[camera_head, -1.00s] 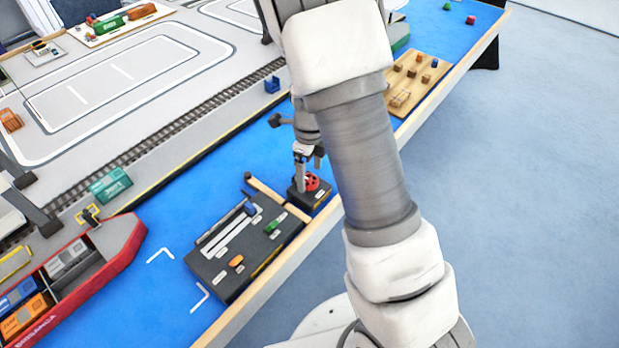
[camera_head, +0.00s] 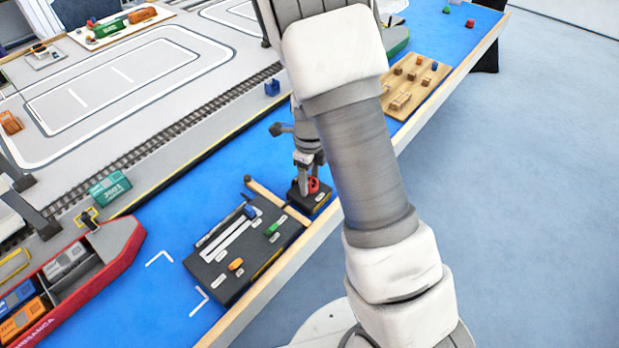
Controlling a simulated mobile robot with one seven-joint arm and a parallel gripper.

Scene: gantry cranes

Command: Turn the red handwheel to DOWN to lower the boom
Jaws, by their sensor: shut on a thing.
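The red handwheel (camera_head: 313,186) sits on a small black box (camera_head: 322,202) near the front edge of the blue table. My gripper (camera_head: 305,188) points down at the wheel and is shut on it. The fingers cover the wheel's left part, and only its right part shows red. The labels on the box are too small to read. The boom that the wheel lowers cannot be made out in this view.
A black control panel (camera_head: 215,262) with blue, green and orange sliders lies left of the handwheel. A red ship (camera_head: 122,250) with containers is at the left. A wooden board (camera_head: 425,75) with small blocks lies to the right.

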